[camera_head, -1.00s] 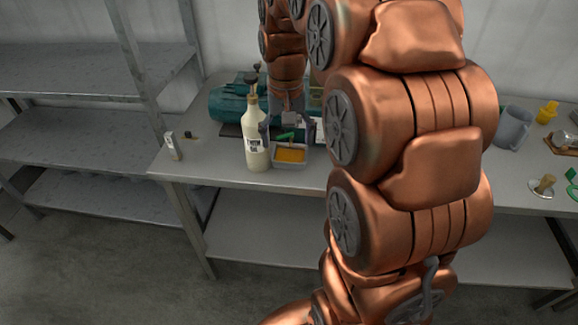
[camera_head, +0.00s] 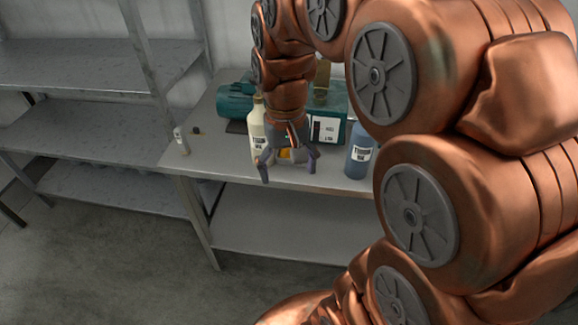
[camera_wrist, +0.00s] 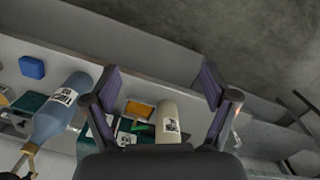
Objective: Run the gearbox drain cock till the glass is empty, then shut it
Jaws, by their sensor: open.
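The teal gearbox (camera_head: 234,100) stands at the back of the bench, partly hidden by my arm; its sight glass cannot be made out. A small tray of yellow-orange liquid (camera_head: 284,155) sits in front of it, mostly behind my gripper (camera_head: 288,169). The tray's liquid also shows in the wrist view (camera_wrist: 137,109). A green lever (camera_wrist: 142,127), apparently the drain cock's handle, is beside the tray there; whether it is open or shut cannot be told. My gripper is open and empty, its fingers spread apart, in front of the tray and clear of the lever.
A cream labelled bottle (camera_head: 257,130) stands close left of the tray. A blue labelled bottle (camera_head: 358,152) stands to the right. A small white container (camera_head: 181,141) is at the bench's left end. Metal shelving (camera_head: 90,132) is further left. The floor before the bench is clear.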

